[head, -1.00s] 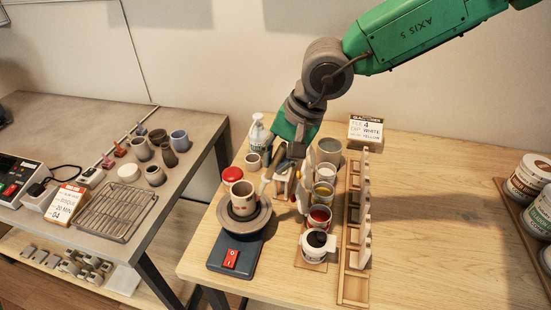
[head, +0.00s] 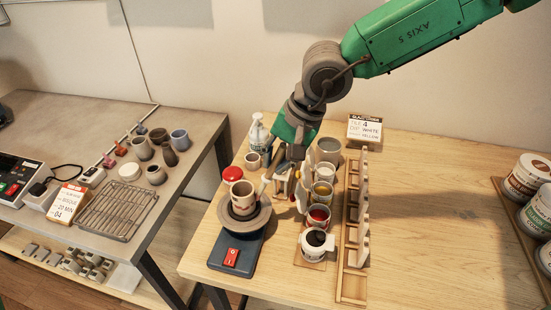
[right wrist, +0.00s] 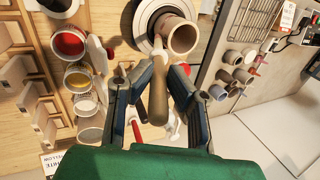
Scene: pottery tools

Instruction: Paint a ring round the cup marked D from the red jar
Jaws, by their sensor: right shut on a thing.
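A pale pinkish-brown cup (head: 242,196) stands on the round head of a small pottery wheel (head: 252,226); I cannot read a letter on it. It also shows in the right wrist view (right wrist: 180,36). The red jar (head: 318,216) stands in the row of paint pots right of the wheel; its red paint (right wrist: 69,43) shows from above. My right gripper (right wrist: 160,78) is shut on a brush with a brown handle (right wrist: 158,100). The brush's pale tip points at the cup's side, close to it; I cannot tell whether it touches. My left gripper is not in view.
Yellow and pale pots (head: 322,190) stand behind the red jar, and a white mug with dark contents (head: 315,243) in front. A wooden rack (head: 354,250) runs along their right. A red-lidded jar (head: 232,174) stands behind the wheel. The table's right middle is clear.

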